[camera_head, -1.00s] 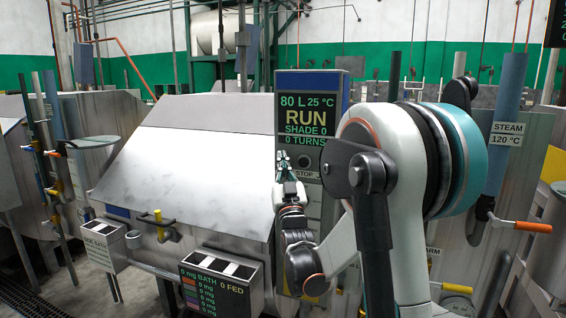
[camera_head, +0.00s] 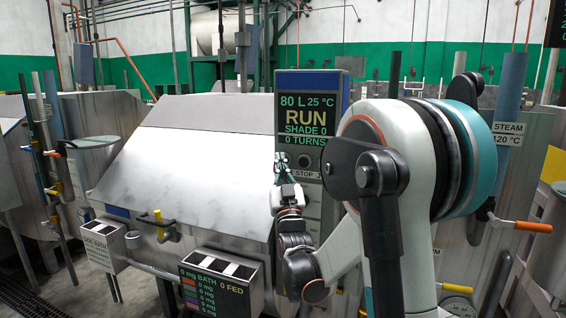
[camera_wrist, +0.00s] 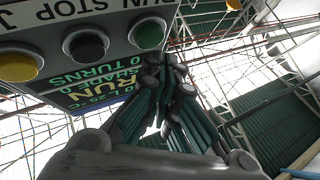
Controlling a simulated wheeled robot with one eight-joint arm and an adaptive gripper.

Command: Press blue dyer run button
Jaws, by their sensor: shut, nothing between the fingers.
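The dyer's control panel (camera_head: 312,115) shows RUN, 80 L, 25 °C, SHADE 0 and 0 TURNS. In the wrist view a green button (camera_wrist: 147,33) is under the RUN label, a black button (camera_wrist: 86,45) under STOP and a yellow button (camera_wrist: 18,66) at the left. The black button also shows in the head view (camera_head: 304,161). My gripper (camera_head: 281,160) is shut and empty at the panel's left edge, hiding the green button there. In the wrist view my fingertips (camera_wrist: 168,62) are close beside the green button; I cannot tell whether they touch it.
The dyer's sloped metal housing (camera_head: 190,150) is left of the panel. A dosing box (camera_head: 220,283) with a bath display stands in front. A steam pipe with an orange-handled valve (camera_head: 520,226) is at the right, behind my arm.

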